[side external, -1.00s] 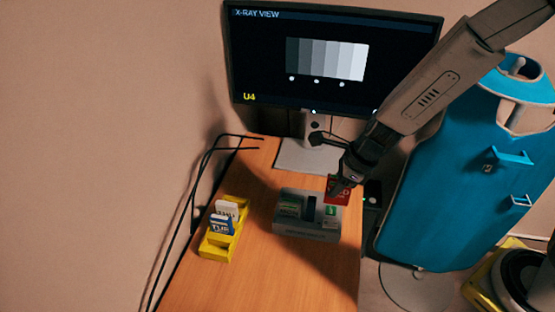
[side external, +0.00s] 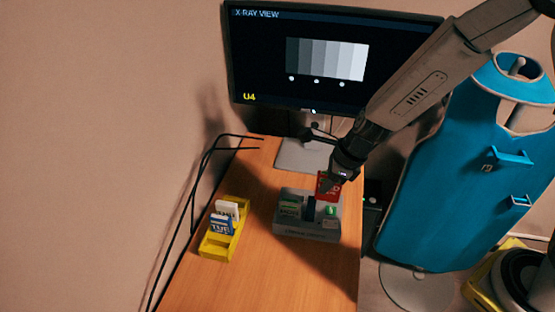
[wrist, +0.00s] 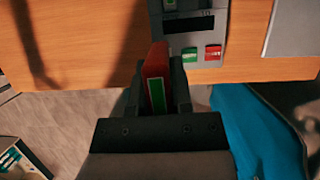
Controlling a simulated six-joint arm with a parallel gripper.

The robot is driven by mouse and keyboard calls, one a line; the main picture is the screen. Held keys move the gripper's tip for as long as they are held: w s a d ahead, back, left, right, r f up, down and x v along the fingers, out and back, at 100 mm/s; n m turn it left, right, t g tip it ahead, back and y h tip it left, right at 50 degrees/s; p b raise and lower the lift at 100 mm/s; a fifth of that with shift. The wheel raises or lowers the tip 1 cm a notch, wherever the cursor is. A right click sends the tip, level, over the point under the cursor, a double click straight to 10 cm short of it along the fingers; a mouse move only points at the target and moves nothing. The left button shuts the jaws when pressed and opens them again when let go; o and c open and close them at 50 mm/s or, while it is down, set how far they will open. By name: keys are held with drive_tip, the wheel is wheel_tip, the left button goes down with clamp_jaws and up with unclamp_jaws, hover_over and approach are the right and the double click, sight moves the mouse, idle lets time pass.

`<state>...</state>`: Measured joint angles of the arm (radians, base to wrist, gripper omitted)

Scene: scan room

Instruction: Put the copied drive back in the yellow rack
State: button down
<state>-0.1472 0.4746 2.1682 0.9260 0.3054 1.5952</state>
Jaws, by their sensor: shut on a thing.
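My gripper (side external: 336,178) is shut on a red drive (side external: 327,188) with white lettering, held above the right part of the grey dock. In the wrist view the red drive (wrist: 155,62) stands between the jaws (wrist: 157,88), with a green patch on its near edge. The yellow rack (side external: 218,250) stands at the left of the desk. It holds a white drive (side external: 227,209) and a blue drive (side external: 221,225) marked TUE; its front end looks empty.
A monitor (side external: 330,60) stands behind the dock and shows an X-ray view with U4. Black cables (side external: 200,175) run along the desk's left edge. A blue apron (side external: 450,190) hangs at the right. Bare desk (side external: 262,270) lies between rack and dock.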

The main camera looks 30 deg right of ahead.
drive_tip(key=w+a+f, duration=0.2)
drive_tip(key=w+a, duration=0.6)
drive_tip(key=w, duration=0.1)
drive_tip(key=w+a+f, duration=0.2)
drive_tip(key=w+a, duration=0.6)
drive_tip(key=w, duration=0.2)
drive_tip(key=shift+w+a, duration=0.1)
drive_tip(key=shift+a, duration=0.05)
drive_tip(key=shift+f, duration=0.2)
drive_tip(key=shift+f, duration=3.6)
drive_tip(key=shift+f, duration=1.05)
drive_tip(key=shift+c, duration=1.4)
unclamp_jaws()
drive_tip(key=shift+r, duration=0.15)
